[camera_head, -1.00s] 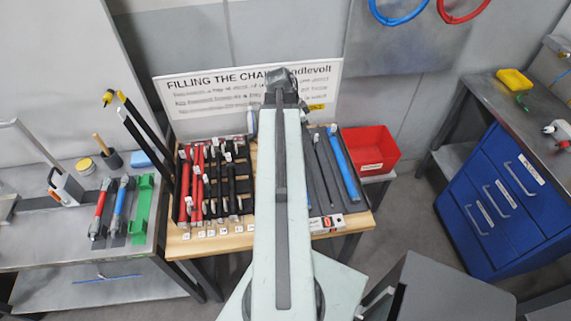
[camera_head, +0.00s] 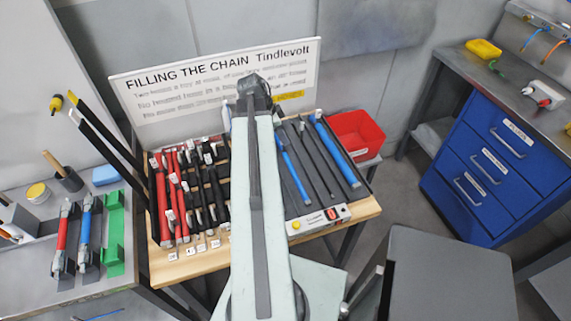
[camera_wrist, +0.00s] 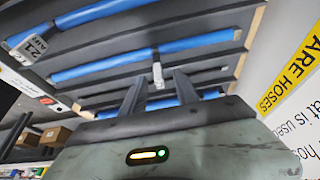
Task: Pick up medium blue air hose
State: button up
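Blue air hoses lie in dark slots on a rack. In the wrist view, one (camera_wrist: 100,12) is at the top, one (camera_wrist: 145,58) runs across the middle, and one (camera_wrist: 205,94) lies lower, partly behind the fingers. The middle one looks intermediate in length. My gripper (camera_wrist: 160,88) has its fingers apart, with nothing between them but the view of the rack. In the head view, a thick blue hose (camera_head: 337,150) and a thinner one (camera_head: 292,170) lie right of my arm. My gripper (camera_head: 253,92) is small there. My arm hides part of the rack.
Red and black hoses fill the rack's left half. A sign (camera_head: 215,80) stands behind it. A red bin (camera_head: 357,135) is beside it. A blue drawer cabinet (camera_head: 495,165) is at right, a grey bench (camera_head: 30,265) at left, a grey box (camera_head: 440,280) at front right.

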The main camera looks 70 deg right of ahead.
jog(key=b+x, duration=0.5)
jog(key=shift+w+f, duration=0.1)
jog(key=shift+f, duration=0.1)
jog(key=shift+a+r, duration=0.1)
jog(key=shift+r, duration=0.05)
grip_shut()
dwell(1.1)
